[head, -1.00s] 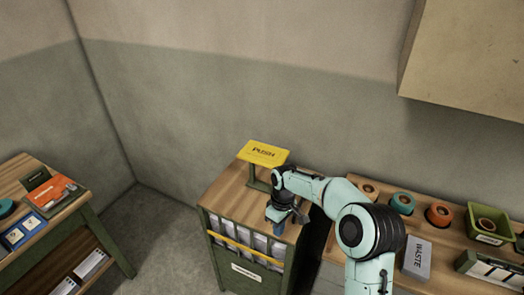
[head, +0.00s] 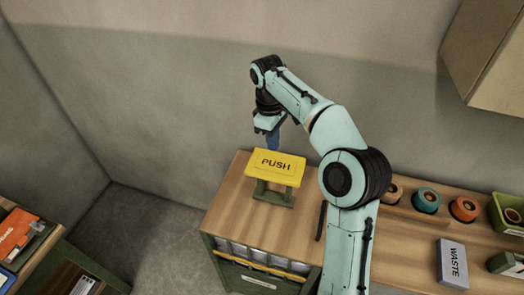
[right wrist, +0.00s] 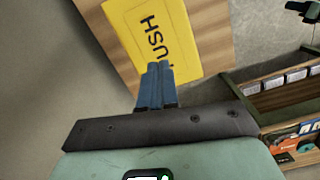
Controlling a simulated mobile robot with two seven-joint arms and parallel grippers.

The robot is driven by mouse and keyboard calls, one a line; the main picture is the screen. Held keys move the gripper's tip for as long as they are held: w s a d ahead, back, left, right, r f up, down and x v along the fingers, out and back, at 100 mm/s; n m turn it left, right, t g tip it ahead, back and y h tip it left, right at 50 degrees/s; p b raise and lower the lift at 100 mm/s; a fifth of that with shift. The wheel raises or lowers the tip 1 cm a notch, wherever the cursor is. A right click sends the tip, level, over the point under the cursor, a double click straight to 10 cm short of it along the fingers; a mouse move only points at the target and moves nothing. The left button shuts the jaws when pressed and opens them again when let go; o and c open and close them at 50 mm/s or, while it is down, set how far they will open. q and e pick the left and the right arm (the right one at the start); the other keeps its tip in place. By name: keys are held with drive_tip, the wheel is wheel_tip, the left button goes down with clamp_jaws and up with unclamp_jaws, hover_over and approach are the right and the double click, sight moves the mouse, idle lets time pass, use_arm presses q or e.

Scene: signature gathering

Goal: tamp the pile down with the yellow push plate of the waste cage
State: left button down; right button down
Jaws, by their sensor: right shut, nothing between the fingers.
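My right gripper (head: 273,145) is shut and empty, fingers pointing down, above the plate's far edge. In the right wrist view its blue fingers (right wrist: 158,75) overlap the edge of the yellow plate (right wrist: 130,25); I cannot tell whether they touch it. The cabinet front has a yellow bar and several pale sheets (head: 262,258) behind it. The pile cannot be made out. My left gripper is not in view.
A grey block marked WASTE (head: 452,264) stands on the wooden bench at right, near tape rolls (head: 425,200) and a green bin (head: 508,214). A wall cabinet (head: 495,55) hangs at upper right. An orange item (head: 15,232) lies on the left table. The wall is close behind the plate.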

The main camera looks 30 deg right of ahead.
sight(274, 163)
drive_tip(key=shift+w, duration=0.35)
drive_tip(key=shift+s+r, duration=0.15)
drive_tip(key=shift+s, duration=0.2)
drive_tip(key=shift+f, duration=0.55)
wheel_tip(274, 163, down, 5)
drive_tip(key=shift+s+d+f, duration=0.1)
drive_tip(key=shift+s+d, duration=0.05)
drive_tip(key=shift+s+f, duration=0.1)
drive_tip(key=shift+f, duration=0.25)
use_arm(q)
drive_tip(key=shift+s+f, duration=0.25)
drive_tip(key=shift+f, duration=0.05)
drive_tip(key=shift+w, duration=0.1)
use_arm(e)
drive_tip(key=shift+f, duration=0.1)
